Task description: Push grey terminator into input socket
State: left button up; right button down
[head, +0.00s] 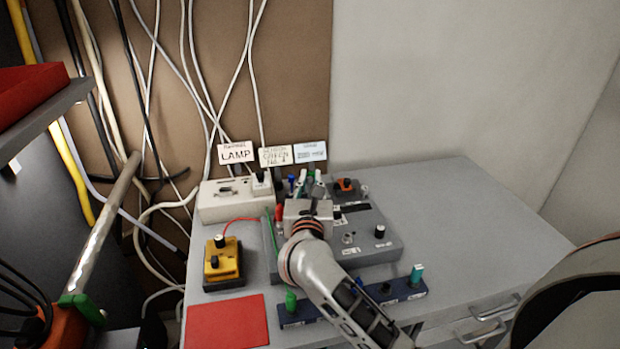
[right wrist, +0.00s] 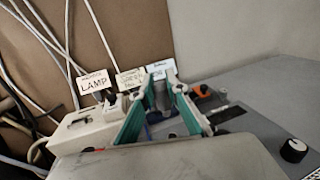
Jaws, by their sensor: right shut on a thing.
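My right gripper (head: 314,184) reaches over the left part of the grey instrument box (head: 395,243), and its fingers point toward the back. In the right wrist view its two teal-edged fingers (right wrist: 160,76) converge toward their tips. The input socket cannot be made out; the gripper covers that part of the box. Blue and green plugs show close around the fingertips. My left gripper is not in view.
A white lamp box (head: 222,208) stands left of the gripper, with label cards (head: 236,153) behind. A yellow device (head: 222,262), a red mat (head: 226,322) and a blue rack (head: 400,293) with pegs lie in front. The desk's right side (head: 490,215) is clear.

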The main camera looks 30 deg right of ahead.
notch_tip(320, 180, down, 3)
jog(key=shift+b, duration=0.8)
jog(key=shift+f, duration=0.35)
jog(key=shift+f+b, duration=0.4)
jog(key=shift+b, duration=0.15)
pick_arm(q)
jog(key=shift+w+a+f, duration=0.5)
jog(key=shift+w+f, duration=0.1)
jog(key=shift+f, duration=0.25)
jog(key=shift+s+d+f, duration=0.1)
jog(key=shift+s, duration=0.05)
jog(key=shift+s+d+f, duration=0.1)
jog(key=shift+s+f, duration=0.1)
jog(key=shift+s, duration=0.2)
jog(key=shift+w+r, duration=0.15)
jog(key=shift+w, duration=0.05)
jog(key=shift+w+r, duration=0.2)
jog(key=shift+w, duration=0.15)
